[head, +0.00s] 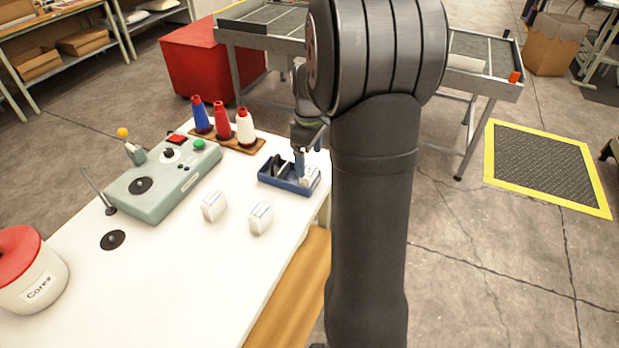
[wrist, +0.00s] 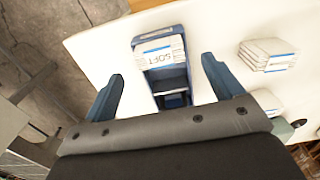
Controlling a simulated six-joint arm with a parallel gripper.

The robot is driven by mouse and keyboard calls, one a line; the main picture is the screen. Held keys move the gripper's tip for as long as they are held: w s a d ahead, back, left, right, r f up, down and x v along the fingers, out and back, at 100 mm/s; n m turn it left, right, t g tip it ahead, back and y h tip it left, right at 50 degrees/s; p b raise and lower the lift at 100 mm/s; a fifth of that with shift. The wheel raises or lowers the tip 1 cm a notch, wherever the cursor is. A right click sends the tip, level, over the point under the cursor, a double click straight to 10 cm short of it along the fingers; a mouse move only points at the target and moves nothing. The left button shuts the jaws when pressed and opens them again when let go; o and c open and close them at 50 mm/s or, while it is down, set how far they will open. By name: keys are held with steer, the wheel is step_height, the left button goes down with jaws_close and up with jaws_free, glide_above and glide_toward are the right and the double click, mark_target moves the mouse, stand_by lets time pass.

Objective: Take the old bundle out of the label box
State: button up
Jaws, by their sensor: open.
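The blue label box (head: 284,183) stands near the right edge of the white table. A white bundle (head: 311,177) lies in its right end. In the wrist view the bundle (wrist: 158,53) has a blue stripe and the word "SOFT", and sits in the far end of the box (wrist: 158,34). The nearer compartment looks dark and without a bundle. My gripper (head: 301,163) is over the box, partly hidden by my arm in the head view. In the wrist view my gripper (wrist: 162,70) is open, its fingers on either side of the box, with nothing between them held.
Two white bundles (head: 214,206) (head: 261,218) lie on the table in front of the box. A rack of blue, red and white cones (head: 222,125) stands behind it. A grey-green machine (head: 163,180) is to the left, with a "Cores" jar (head: 38,285) at far left.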

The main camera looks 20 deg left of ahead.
mark_target(309, 170)
steer(key=shift+f, duration=2)
steer(key=c, duration=1.1)
steer(key=shift+o, duration=0.2)
steer(key=shift+r, duration=0.15)
